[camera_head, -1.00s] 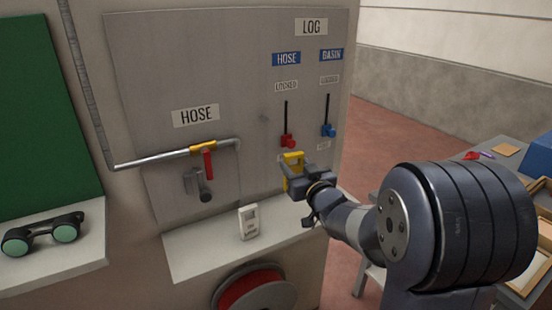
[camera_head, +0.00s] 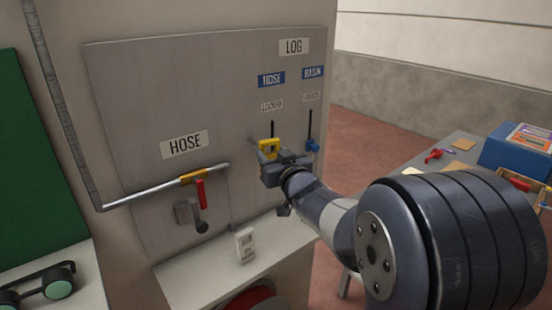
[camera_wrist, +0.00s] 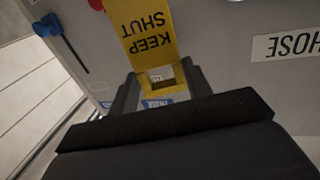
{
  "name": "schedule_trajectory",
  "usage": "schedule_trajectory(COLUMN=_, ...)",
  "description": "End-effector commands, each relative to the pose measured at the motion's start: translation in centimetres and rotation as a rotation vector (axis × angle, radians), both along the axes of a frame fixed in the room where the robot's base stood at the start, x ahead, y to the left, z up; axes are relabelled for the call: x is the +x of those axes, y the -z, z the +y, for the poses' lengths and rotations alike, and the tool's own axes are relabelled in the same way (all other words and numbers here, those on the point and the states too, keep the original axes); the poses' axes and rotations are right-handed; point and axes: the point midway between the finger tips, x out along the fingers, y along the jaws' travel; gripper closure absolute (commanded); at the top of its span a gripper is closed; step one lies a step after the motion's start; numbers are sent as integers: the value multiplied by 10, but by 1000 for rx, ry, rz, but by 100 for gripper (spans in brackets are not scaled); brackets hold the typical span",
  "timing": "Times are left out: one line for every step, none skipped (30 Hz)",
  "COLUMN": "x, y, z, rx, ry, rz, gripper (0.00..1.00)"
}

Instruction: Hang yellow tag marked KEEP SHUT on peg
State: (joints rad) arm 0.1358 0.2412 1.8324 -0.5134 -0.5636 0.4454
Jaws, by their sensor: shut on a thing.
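The yellow tag (camera_head: 267,146) is in my gripper (camera_head: 272,161), held in front of the grey panel. In the wrist view the tag (camera_wrist: 150,38) shows the words KEEP SHUT upside down, and the fingers (camera_wrist: 160,85) close on its end that has a small square opening. A small faint peg (camera_head: 250,140) stands on the panel just left of the tag in the head view. The tag looks apart from the peg, though its distance to the panel is hard to judge. I cannot make out the peg in the wrist view.
A blue slider (camera_head: 312,146) is right of my gripper; the red slider is hidden in the head view, with its edge showing in the wrist view (camera_wrist: 97,4). A pipe with a red-handled valve (camera_head: 201,192) is at left. A white device (camera_head: 245,245) stands on the shelf (camera_head: 190,280).

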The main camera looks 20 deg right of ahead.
Motion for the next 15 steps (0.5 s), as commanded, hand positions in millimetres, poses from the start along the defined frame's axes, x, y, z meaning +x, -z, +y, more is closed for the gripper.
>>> schedule_trajectory(x=3, y=1, z=2, rx=0, ry=-1, rz=0, gripper=76)
schedule_trajectory(x=5, y=1, z=2, rx=-1, ry=-1, rz=1, gripper=76)
schedule_trajectory(x=7, y=2, z=3, rx=-1, ry=-1, rz=1, gripper=76)
schedule_trajectory(x=9, y=2, z=4, rx=-1, ry=-1, rz=1, gripper=76)
schedule_trajectory(x=10, y=2, z=4, rx=-1, ry=-1, rz=0, gripper=76)
schedule_trajectory(x=13, y=1, z=5, rx=-1, ry=-1, rz=-1, gripper=76)
schedule_trajectory(x=14, y=2, z=6, rx=-1, ry=-1, rz=-1, gripper=76)
schedule_trajectory(x=16, y=2, z=7, rx=0, ry=-1, rz=-1, gripper=76)
schedule_trajectory(x=18, y=3, z=8, rx=0, ry=-1, rz=0, gripper=76)
schedule_trajectory(x=20, y=3, z=9, rx=0, ry=-2, rz=0, gripper=76)
schedule_trajectory(x=22, y=3, z=9, rx=0, ry=-1, rz=0, gripper=76)
schedule_trajectory(x=24, y=3, z=10, rx=-1, ry=-1, rz=0, gripper=76)
schedule_trajectory(x=25, y=3, z=11, rx=-1, ry=-1, rz=0, gripper=76)
schedule_trajectory(x=27, y=3, z=11, rx=-1, ry=-1, rz=0, gripper=76)
schedule_trajectory(x=29, y=3, z=12, rx=-1, ry=0, rz=0, gripper=76)
